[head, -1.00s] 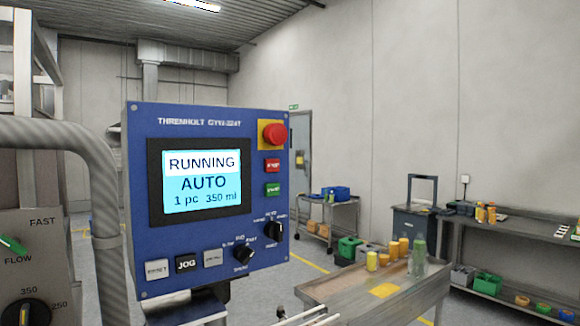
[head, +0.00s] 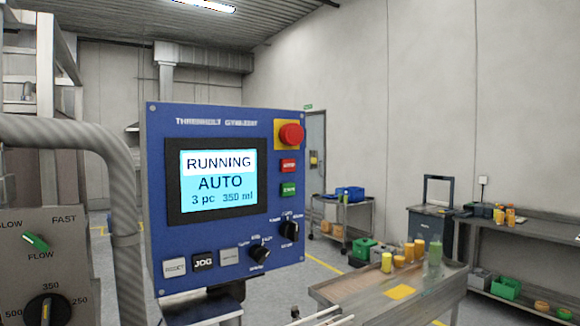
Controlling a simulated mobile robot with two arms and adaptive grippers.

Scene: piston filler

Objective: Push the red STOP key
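The blue control panel (head: 160,230) stands upright at the centre-left of the head view. Its screen (head: 218,180) reads "RUNNING", "AUTO", "3 pc 350 ml". The small red key (head: 289,166) sits on the panel's right side, below a large red mushroom button (head: 291,134) on a yellow plate and above a green key (head: 289,190); its lettering is too small to read for certain. Grey, black and white keys, including JOG (head: 203,261), line the lower edge beside two black rotary knobs. Neither gripper is in view.
A grey pipe (head: 125,200) and a dial plate with FLOW and volume knobs (head: 47,307) are at the left. A metal table (head: 345,292) with bottles and yellow caps is at the lower right. Carts and a shelf bench stand behind. Open floor lies between them.

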